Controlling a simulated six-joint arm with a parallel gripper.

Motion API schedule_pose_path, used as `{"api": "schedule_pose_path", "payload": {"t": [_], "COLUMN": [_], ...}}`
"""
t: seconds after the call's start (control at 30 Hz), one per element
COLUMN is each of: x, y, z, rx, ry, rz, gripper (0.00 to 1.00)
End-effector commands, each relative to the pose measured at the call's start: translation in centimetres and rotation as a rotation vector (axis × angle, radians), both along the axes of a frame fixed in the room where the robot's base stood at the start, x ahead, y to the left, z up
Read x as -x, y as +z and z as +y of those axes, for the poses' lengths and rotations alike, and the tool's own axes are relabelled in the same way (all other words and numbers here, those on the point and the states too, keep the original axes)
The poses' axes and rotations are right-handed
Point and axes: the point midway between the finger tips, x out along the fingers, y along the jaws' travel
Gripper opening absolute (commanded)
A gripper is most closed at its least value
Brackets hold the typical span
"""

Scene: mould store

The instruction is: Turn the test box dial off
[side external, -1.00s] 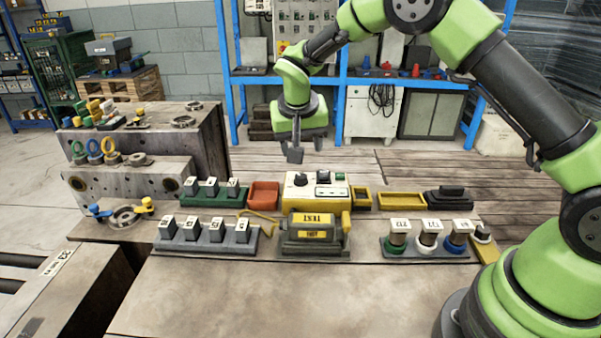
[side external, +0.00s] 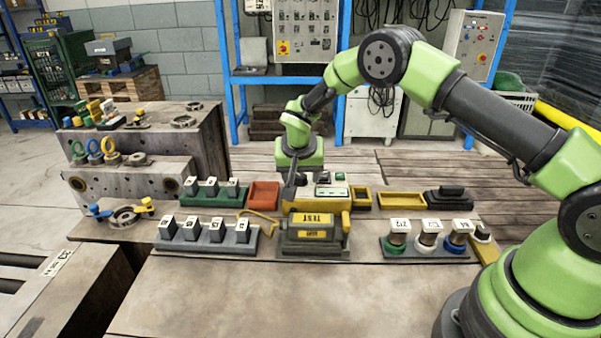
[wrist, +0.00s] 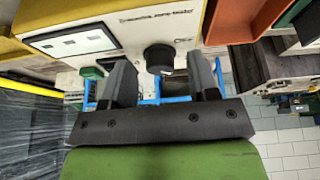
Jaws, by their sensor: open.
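The test box (side external: 339,192) is a cream box with a yellow front edge, in the middle of the bench. In the wrist view its cream panel (wrist: 120,50) fills the upper part, with a pale display at its left. The black round dial (wrist: 159,57) shows there between my two fingers, near their tips; its setting cannot be read. My gripper (side external: 290,195) is at the left part of the box and hides the dial in the side view. In the wrist view my gripper (wrist: 161,74) is open, with gaps on both sides of the dial.
A grey block with a yellow TEST label (side external: 311,221) stands in front of the box. A red tray (side external: 264,195) is close at its left, a yellow tray (side external: 401,199) at its right. Racks of stamped pieces (side external: 208,236) and rings (side external: 428,244) stand nearby. The front bench is clear.

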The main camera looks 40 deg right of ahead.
Motion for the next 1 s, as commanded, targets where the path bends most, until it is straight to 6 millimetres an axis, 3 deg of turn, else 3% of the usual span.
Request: {"api": "schedule_pose_path", "payload": {"t": [0.2,0.43,0.77,1.0], "x": [-0.03,-0.02,0.02,0.13], "y": [-0.02,-0.01,0.01,0.05], "z": [-0.01,0.00,-0.02,-0.13], "rx": [0.000,0.000,-0.001,0.000], "ry": [0.000,0.000,0.034,0.167], "rz": [0.000,0.000,0.000,0.000], "gripper": [0.55,0.05,0.05,0.05]}}
